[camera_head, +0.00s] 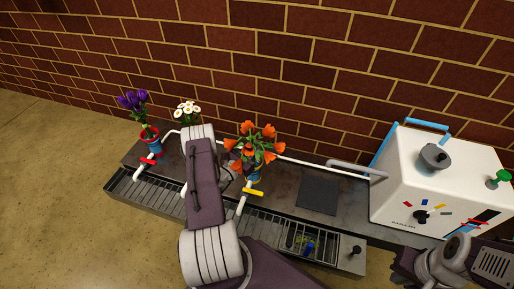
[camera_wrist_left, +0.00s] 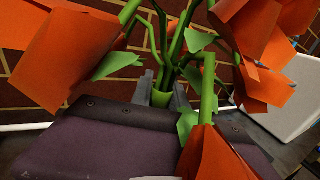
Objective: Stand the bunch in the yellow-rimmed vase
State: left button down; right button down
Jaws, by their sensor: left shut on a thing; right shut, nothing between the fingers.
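The orange bunch (camera_head: 262,143) has green stems and stands roughly upright. My left gripper (camera_head: 240,168) is shut on its stems (camera_wrist_left: 162,98), which show between the fingers in the left wrist view. Below the blossoms a small part of a blue vase (camera_head: 255,177) shows; the blossoms and my arm hide most of it, including its rim. I cannot tell whether the stem ends are inside it or above it. My right gripper (camera_head: 408,266) is at the bottom right, far from the bunch, shut and empty; its fingertips are hard to make out.
A red-rimmed blue vase (camera_head: 151,141) holds purple flowers (camera_head: 133,101) at the left. White daisies (camera_head: 187,112) stand behind my left arm. White taps with red (camera_head: 148,162) and yellow (camera_head: 253,192) handles line the trough. A white machine (camera_head: 440,185) stands right, beside a dark pad (camera_head: 318,194).

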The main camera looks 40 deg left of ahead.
dwell(0.3)
pick_arm(q)
jog(key=c, duration=1.2)
grip_release()
jog(key=shift+s, duration=0.1)
jog(key=s+p, duration=0.1)
jog(key=s, duration=0.2)
jog(key=s+p, duration=0.2)
jog(key=s, duration=0.1)
jog(key=s+p, duration=0.2)
jog(key=s, duration=0.1)
jog(key=shift+a+f, duration=0.1)
jog(key=shift+a, duration=0.25)
